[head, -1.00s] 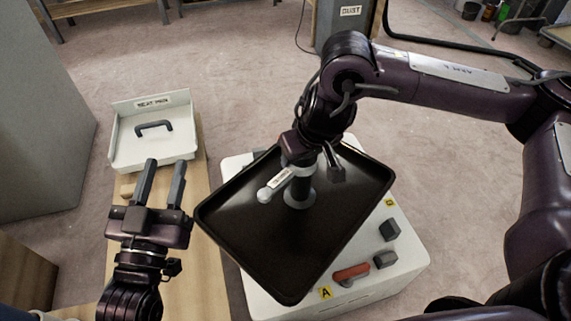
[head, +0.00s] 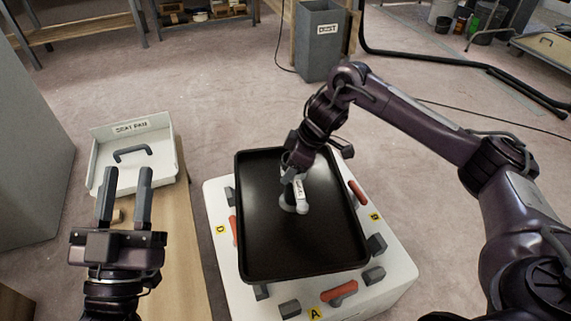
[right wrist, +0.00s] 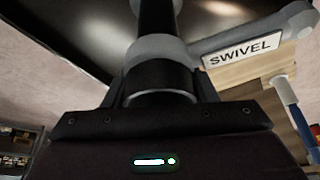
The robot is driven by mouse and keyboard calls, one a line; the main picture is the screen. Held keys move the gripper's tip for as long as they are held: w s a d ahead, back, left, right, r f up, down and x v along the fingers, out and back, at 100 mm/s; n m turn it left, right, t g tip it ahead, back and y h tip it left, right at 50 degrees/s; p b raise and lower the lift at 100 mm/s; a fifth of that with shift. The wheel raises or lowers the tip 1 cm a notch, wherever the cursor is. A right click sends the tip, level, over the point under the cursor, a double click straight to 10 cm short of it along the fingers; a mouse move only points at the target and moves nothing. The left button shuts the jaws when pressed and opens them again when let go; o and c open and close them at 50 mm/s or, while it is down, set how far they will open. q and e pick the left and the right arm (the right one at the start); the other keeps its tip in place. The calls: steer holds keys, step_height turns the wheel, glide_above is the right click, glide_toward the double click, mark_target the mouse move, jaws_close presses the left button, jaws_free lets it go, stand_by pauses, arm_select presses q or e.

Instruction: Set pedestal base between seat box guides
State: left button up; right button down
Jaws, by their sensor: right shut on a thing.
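The pedestal base (head: 275,245) is a black, rimmed rectangular plate with a central post and a light lever (head: 300,196), which reads SWIVEL in the right wrist view (right wrist: 240,48). My right gripper (head: 294,168) is shut on the post, also seen in the right wrist view (right wrist: 160,95). The plate is over the white seat box (head: 385,295), roughly in line with its sides; I cannot tell whether it touches. Dark guide blocks (head: 376,244) show around its near and right edges; the far ones are hidden. My left gripper (head: 125,185) is open and empty.
Red-orange handles (head: 340,293) and yellow letter tags (head: 315,313) sit on the box top around the plate. A white SEAT PAN tray (head: 160,172) with a dark handle stands on the wooden bench (head: 175,260) at left. A grey bin (head: 318,55) stands behind.

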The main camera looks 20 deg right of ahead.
arm_select(q)
steer(key=shift+s+r+t, duration=0.3)
steer(key=shift+r, duration=0.4)
arm_select(e)
steer(key=shift+w+d+f+n+g+y, duration=0.15)
steer(key=shift+d+f+n+g, duration=0.05)
steer(key=shift+d+f+n, duration=0.5)
steer(key=shift+w+d+f+n+g+y, duration=0.1)
steer(key=shift+d+f+n+g+y, duration=0.1)
steer(key=shift+d+f+n, duration=0.55)
arm_select(q)
steer(key=shift+a+r, duration=0.15)
steer(key=shift+r, duration=0.05)
arm_select(e)
steer(key=shift+a+f+m, duration=0.1)
steer(key=shift+m, duration=0.15)
